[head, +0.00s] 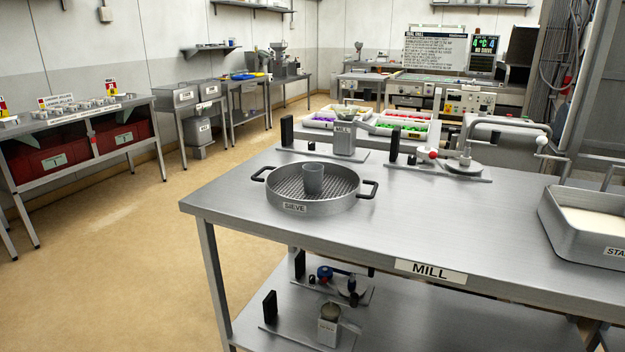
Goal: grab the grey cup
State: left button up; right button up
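A small grey cup (313,179) stands upright inside the round metal sieve (318,207), on its mesh. The sieve has two dark side handles and a label reading SIEVE. It sits on the left part of the steel table (425,225) labelled MILL. The cup's base is at the mesh, and nothing touches the cup from outside the sieve. Neither of my grippers shows in the head view.
Behind the sieve stand a mill (345,140) and a device with a round plate (463,166). A metal tray (590,222) of pale material is at the right edge. The tabletop between sieve and tray is clear. Open floor (110,260) lies left.

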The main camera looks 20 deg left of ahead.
aim_at(312, 173)
jog(key=i+j+u, duration=0.1)
jog(key=j, duration=0.3)
jog(key=i+j, duration=0.2)
jog(key=j, duration=0.2)
jog(key=i+j+u, duration=0.15)
jog(key=j, duration=0.25)
jog(key=i+j+u, duration=0.1)
jog(key=j, duration=0.25)
jog(key=i+j+u, duration=0.1)
jog(key=i+j, duration=0.15)
jog(key=j, duration=0.1)
